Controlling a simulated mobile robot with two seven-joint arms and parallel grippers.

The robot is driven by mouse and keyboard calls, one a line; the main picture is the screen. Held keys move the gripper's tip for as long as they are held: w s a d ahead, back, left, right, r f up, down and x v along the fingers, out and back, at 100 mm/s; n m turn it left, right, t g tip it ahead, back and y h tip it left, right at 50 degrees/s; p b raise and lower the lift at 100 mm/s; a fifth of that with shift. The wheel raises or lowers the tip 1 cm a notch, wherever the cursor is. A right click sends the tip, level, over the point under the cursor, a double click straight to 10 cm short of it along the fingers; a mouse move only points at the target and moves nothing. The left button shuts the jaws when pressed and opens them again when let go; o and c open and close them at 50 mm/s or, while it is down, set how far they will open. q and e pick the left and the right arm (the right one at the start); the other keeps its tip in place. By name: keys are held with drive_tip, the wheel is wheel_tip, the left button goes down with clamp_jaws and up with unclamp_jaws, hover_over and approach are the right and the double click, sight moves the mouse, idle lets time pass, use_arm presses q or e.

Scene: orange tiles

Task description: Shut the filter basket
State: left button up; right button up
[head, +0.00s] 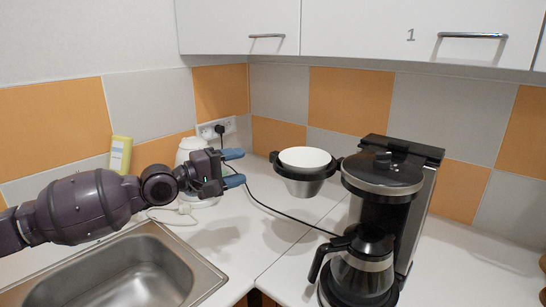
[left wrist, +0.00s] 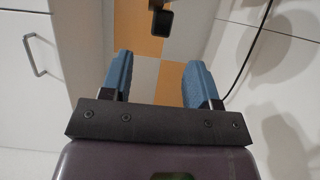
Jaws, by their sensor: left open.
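The filter basket (head: 301,186) is black and grey with a white filter in it. In the head view it stands swung out to the left of the coffee machine (head: 385,185), above the counter. My left gripper (head: 236,168) is to the left of the basket. Its two blue fingers point toward the basket and are open and empty, with a gap before it. In the left wrist view the open fingers (left wrist: 158,64) show, with a black part (left wrist: 161,20) beyond them, perhaps the basket's handle. My right gripper is not in view.
A glass coffee pot (head: 362,267) stands in the machine. A white kettle (head: 190,150) is behind my left gripper. A steel sink (head: 130,275) lies below my left arm. A black cord (head: 275,210) crosses the counter. Cabinets (head: 420,30) hang above.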

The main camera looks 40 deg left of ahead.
sight(272, 160)
use_arm(q)
drive_tip(key=shift+x, duration=5.4)
drive_tip(key=shift+a+f, duration=0.15)
drive_tip(key=shift+f, duration=0.15)
clamp_jaws()
